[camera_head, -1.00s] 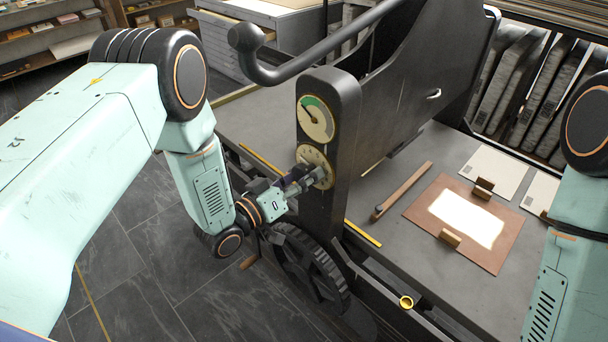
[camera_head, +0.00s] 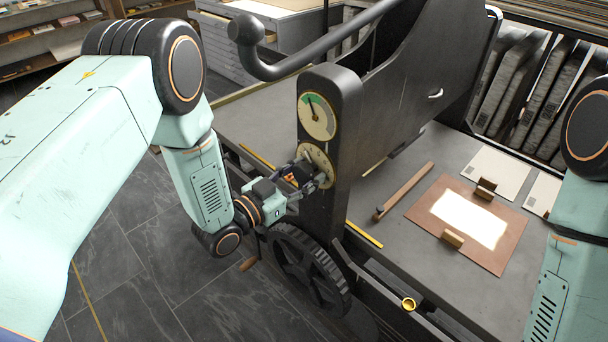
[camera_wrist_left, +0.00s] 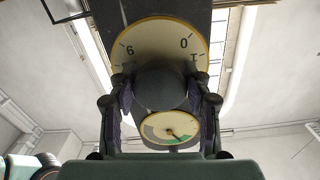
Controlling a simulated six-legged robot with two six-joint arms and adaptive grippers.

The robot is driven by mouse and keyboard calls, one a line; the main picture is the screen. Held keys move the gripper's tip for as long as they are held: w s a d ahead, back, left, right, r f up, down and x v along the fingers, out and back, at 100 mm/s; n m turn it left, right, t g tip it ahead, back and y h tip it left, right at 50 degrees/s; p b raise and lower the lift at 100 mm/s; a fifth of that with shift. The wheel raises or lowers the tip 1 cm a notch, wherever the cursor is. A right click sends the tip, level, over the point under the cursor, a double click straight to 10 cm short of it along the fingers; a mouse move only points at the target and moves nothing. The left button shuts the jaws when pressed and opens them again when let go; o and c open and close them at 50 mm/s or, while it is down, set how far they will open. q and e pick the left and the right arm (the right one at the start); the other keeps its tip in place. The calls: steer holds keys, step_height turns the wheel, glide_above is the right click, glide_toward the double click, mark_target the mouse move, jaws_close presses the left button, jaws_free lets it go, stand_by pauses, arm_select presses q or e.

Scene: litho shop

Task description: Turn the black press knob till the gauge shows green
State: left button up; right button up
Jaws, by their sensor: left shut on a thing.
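The black press knob (camera_wrist_left: 160,88) sits in front of a cream dial plate (camera_head: 315,155) on the press's dark upright post. My left gripper (camera_head: 312,172) is shut on the knob, with one finger on each side of it in the wrist view. In the head view the gripper mostly hides the knob. The round gauge (camera_head: 322,124) is just above the dial, with a green band at its top. Its needle points up and slightly left, at or close to the green; I cannot tell exactly. The gauge also shows in the wrist view (camera_wrist_left: 157,125). My right gripper is out of view.
A spoked black wheel (camera_head: 308,268) is below the left gripper. A thick dark lever bar (camera_head: 285,70) passes above the gauge. The press bed (camera_head: 395,240) carries a brown board (camera_head: 425,208) and a wooden strip (camera_head: 405,190). My right arm is at the right edge.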

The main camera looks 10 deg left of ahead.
arm_select(q)
steer(key=shift+r+m, duration=0.1)
steer(key=shift+m, duration=0.2)
steer(key=o, duration=1.2)
steer(key=shift+s, duration=0.1)
steer(key=shift+v, duration=5.95)
